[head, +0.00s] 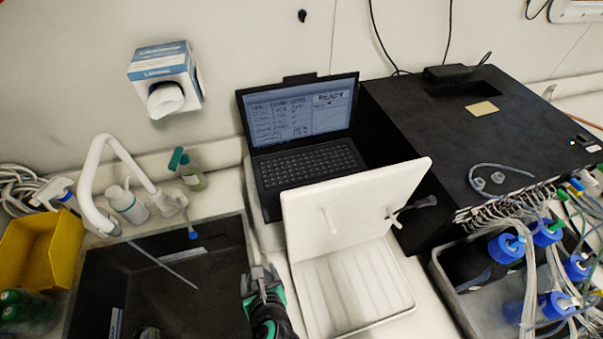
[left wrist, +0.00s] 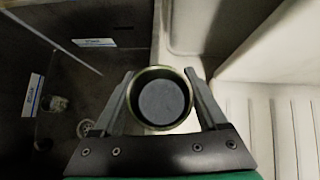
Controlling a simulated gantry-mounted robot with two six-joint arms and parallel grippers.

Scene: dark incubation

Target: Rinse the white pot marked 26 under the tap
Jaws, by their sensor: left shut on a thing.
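My left gripper (head: 262,280) is over the right edge of the dark sink (head: 165,295) in the head view. In the left wrist view its two fingers (left wrist: 162,100) are closed on the sides of a round pot (left wrist: 160,127), seen from above with a pale olive rim and a dark interior. No number mark shows, and the pot cannot be made out in the head view. My right gripper is not in view.
A white open-lidded box (head: 350,280) stands right of the sink, a laptop (head: 305,130) behind it. Bottles (head: 128,205) stand behind the sink; a yellow bin (head: 40,245) is at left. A thin rod (head: 165,265) and labels (head: 180,252) show in the sink. Blue-capped bottles (head: 507,250) crowd the right.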

